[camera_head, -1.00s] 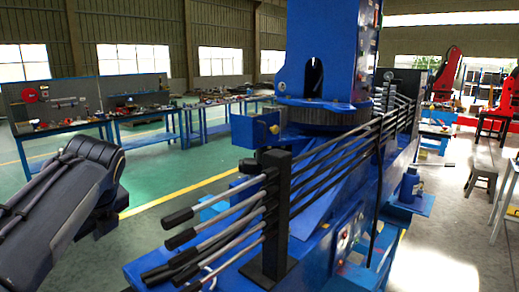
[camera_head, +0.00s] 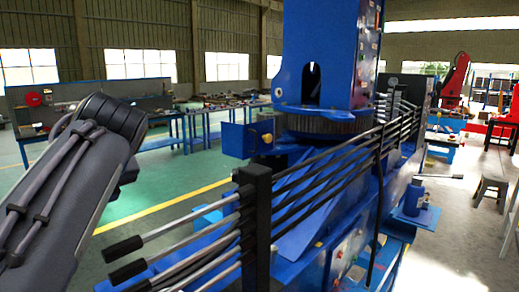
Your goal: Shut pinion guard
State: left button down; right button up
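The crane's blue column (camera_head: 325,55) stands in the middle, with a dark toothed ring (camera_head: 325,122) around its foot. A small blue box-shaped part (camera_head: 236,139) with a yellow knob (camera_head: 267,138) sits just left of the ring. It looks like the pinion guard, but I cannot tell how far open it is. My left arm reaches in from the left edge, its black bent joint raised at the upper left, apart from the crane. Its gripper does not show. My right arm and gripper are out of view.
A black post (camera_head: 255,215) carries several long lever rods (camera_head: 315,170) across the crane's front, between me and the blue box. Workbenches (camera_head: 165,140) line the back left. Green floor left of the crane is clear.

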aim_at(242, 142)
jog(key=i+l, duration=0.65)
jog(key=l, duration=0.15)
jog(key=i+l, duration=0.65)
jog(key=l, duration=0.15)
